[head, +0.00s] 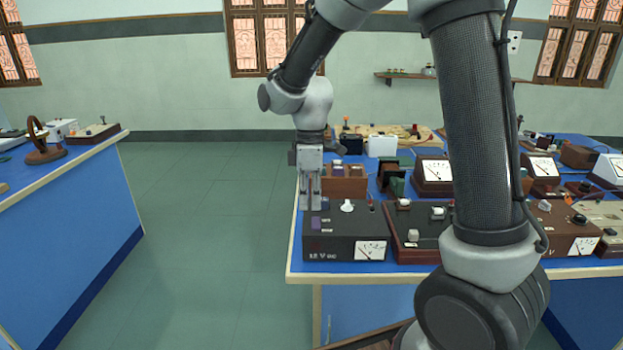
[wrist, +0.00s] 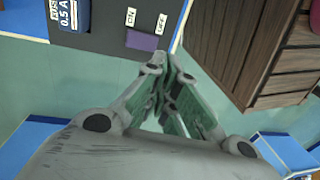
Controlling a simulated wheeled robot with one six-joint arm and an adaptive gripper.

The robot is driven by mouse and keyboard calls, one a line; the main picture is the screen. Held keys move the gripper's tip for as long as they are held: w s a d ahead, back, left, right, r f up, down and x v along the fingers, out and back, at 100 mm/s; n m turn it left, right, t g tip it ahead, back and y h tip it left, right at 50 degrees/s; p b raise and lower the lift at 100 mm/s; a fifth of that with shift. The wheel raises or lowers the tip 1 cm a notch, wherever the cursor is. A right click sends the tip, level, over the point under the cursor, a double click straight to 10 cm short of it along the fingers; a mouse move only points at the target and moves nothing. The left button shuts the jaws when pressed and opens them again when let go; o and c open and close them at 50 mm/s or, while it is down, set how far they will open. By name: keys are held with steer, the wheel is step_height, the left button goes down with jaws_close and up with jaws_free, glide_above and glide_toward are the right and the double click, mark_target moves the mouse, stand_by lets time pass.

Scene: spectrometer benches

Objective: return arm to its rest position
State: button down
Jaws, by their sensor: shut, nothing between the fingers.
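My gripper (head: 311,205) points down at the left end of the blue bench (head: 300,272), next to the dark meter box marked 12 V DC (head: 345,248). In the wrist view the two fingers of my gripper (wrist: 168,70) come together at their tips with nothing between them. The dark box with its purple switch (wrist: 142,41) lies just beyond the tips in that view. My arm is stretched out from the lower right and bends over the bench.
A small wooden box (head: 346,184) stands right behind my gripper. A brown instrument box (head: 415,247) and several meters crowd the bench to the right. Another blue bench (head: 75,215) stands at the left. The green floor (head: 205,230) between the benches is clear.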

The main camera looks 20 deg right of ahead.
step_height(320, 180, up, 8)
steer(key=s+d+r+m+t, duration=0.3)
steer(key=s+d+m, duration=0.4)
steer(key=s+d, duration=0.1)
steer(key=s+d+r+m+t, duration=0.3)
steer(key=s+d+m, duration=0.4)
steer(key=s, duration=0.4)
steer(key=shift+s+d+h, duration=0.2)
steer(key=shift+d+h, duration=0.1)
steer(key=shift+d, duration=0.6)
